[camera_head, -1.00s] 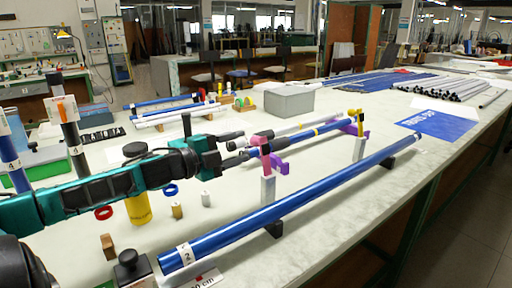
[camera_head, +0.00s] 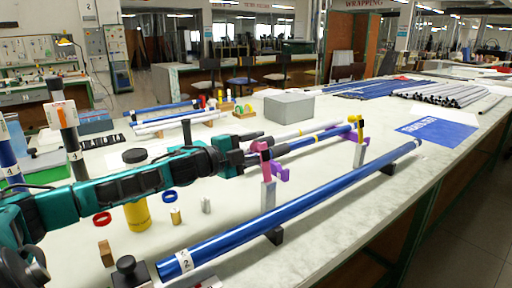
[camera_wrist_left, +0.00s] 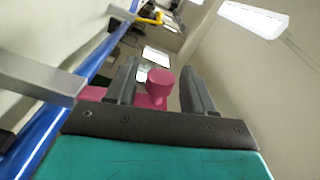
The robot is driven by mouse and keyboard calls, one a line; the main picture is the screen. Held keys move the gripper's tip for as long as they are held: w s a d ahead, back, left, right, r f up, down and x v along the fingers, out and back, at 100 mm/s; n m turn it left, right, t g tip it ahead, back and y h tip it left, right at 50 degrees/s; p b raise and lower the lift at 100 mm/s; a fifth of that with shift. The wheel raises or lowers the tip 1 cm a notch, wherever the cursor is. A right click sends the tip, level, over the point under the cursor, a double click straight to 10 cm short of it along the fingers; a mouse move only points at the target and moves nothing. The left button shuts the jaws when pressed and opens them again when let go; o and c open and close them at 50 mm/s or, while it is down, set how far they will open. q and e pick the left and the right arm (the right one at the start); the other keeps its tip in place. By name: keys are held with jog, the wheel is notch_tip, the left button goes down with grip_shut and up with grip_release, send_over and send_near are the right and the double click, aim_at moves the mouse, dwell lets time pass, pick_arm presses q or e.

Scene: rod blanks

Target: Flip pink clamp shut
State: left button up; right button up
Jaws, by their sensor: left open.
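The pink clamp (camera_head: 264,150) sits on a pale upright post beside a purple bracket (camera_head: 281,173); whether it is shut is hard to tell. My left gripper (camera_head: 256,146) is at the clamp with its fingers apart. In the left wrist view, the clamp's round pink knob (camera_wrist_left: 159,80) shows between the two dark fingers of the left gripper (camera_wrist_left: 160,88), with a gap on the right side. The far yellow clamp (camera_head: 355,125) stands on another post. A blue rod (camera_head: 330,137) runs between the posts. My right gripper is not in view.
A long blue tube (camera_head: 300,210) marked 2 lies in front on black supports. A grey box (camera_head: 289,107) stands behind. A yellow can (camera_head: 137,212), small blocks and rings lie under my left arm.

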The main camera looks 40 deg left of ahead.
pick_arm(q)
jog(key=shift+c, duration=0.5)
grip_shut()
